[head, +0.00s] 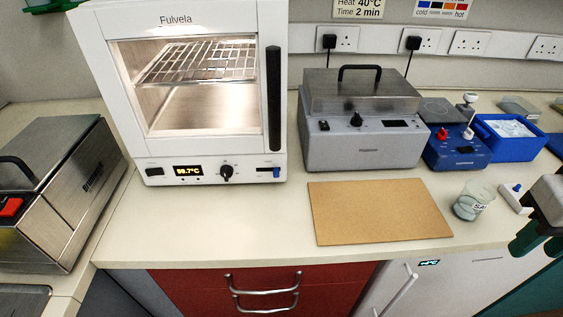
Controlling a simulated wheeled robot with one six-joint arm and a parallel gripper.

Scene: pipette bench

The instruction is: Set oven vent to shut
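The white oven (185,90) stands at the back left of the bench, with its glass door shut and a lit wire rack inside. On its lower right front panel is a small slider with a blue knob (276,172), which looks like the vent control. The knob is at the right end of its dark slot; any marks beside it are too small to read. My gripper (541,243) is at the right edge, partly cut off, far from the oven and above the bench front. Its teal fingertips point down; their opening is unclear.
A grey lidded bath (360,140) stands right of the oven, a steel unit (60,190) to its left. A brown board (380,211), glass beaker (474,201), blue device (455,148) and blue tray (510,150) lie between oven and gripper. Bench before the oven is clear.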

